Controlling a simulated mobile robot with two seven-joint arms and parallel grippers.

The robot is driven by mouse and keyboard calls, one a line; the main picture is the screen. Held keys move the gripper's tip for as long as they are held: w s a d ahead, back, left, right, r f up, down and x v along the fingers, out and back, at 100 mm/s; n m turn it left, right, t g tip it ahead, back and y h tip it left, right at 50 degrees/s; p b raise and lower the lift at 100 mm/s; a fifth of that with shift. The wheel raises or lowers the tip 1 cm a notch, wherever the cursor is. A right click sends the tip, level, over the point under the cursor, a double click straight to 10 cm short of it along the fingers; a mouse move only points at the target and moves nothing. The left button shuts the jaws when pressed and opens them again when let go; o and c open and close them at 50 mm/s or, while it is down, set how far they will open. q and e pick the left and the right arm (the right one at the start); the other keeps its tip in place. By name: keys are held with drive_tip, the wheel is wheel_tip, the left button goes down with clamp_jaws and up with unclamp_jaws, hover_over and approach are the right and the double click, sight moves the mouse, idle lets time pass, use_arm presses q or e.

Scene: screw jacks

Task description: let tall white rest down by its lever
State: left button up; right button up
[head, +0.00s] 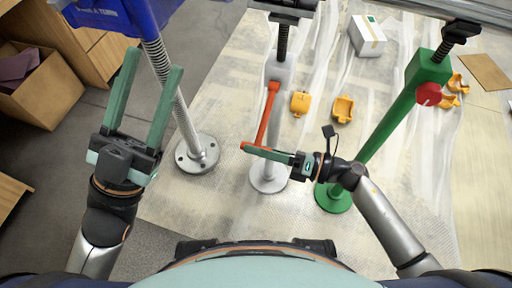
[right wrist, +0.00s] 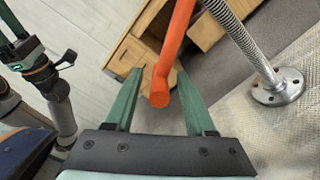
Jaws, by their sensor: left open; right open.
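The tall white rest (head: 280,73) stands in the middle of the head view on a round foot (head: 268,180). Its orange-red lever (head: 268,112) hangs down along the post. My right gripper (head: 248,148) is at the lever's lower end, its fingers pointing left. In the right wrist view the lever (right wrist: 172,60) reaches down between my open right fingers (right wrist: 160,90), with a gap on both sides; whether it touches either finger is hard to tell. My left gripper (head: 154,62) is open and empty, left of the silver threaded post (head: 180,110).
A green jack (head: 400,110) with a red knob (head: 428,94) stands at right. A blue piece (head: 110,18) tops the silver post. Yellow parts (head: 343,108) and a white box (head: 367,36) lie behind. A cardboard box (head: 38,90) is at left.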

drive_tip(key=shift+w+a, duration=0.1)
drive_tip(key=shift+a, duration=0.25)
drive_tip(key=shift+c, duration=0.3)
clamp_jaws()
idle(1.0)
